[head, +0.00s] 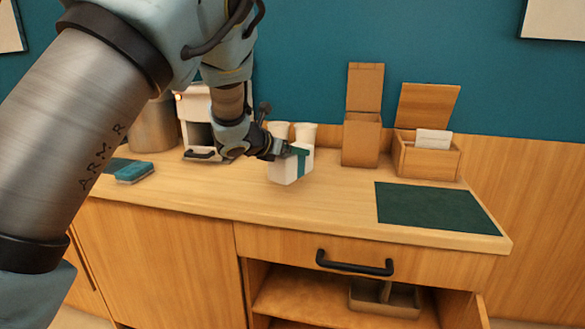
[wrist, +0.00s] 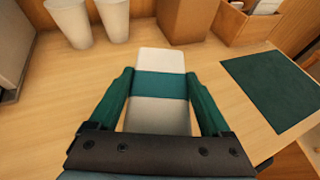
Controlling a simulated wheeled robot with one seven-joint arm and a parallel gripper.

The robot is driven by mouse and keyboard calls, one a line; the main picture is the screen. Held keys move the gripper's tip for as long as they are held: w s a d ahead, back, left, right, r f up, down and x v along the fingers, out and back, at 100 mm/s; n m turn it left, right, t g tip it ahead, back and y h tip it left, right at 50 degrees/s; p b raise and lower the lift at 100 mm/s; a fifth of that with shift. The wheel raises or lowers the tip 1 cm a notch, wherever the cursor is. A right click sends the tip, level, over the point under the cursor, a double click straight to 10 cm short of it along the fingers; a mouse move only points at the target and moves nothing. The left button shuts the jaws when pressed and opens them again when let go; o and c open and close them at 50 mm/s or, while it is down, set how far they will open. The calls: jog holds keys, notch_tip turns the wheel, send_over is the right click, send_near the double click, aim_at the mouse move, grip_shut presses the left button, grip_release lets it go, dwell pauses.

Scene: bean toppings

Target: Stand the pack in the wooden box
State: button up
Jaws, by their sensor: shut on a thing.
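The pack is a white block with a teal band (head: 283,172); it also shows in the wrist view (wrist: 160,62). My gripper (head: 291,152) is shut on its sides, with the green fingers at the band in the wrist view (wrist: 160,88). The pack is over the counter, left of the boxes; I cannot tell how far above the surface. The wooden box (head: 425,163) stands at the back right with its lid raised and a white item (head: 433,139) inside. In the wrist view the box (wrist: 238,27) is at the top right.
A tall brown box (head: 361,143) with a raised flap stands left of the wooden box. Two white cups (wrist: 69,22) stand behind the pack. A dark green mat (head: 430,206) lies at the right. A teal sponge-like block (head: 134,172) lies left. An open compartment (head: 310,296) is below.

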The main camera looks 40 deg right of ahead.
aim_at(276, 163)
jog(key=shift+f+p, duration=0.4)
jog(key=shift+f, duration=1.95)
jog(key=o, duration=1.2)
jog(key=shift+o, duration=0.2)
jog(key=b+v, duration=0.2)
jog(key=v, duration=1)
jog(key=shift+b, duration=0.4)
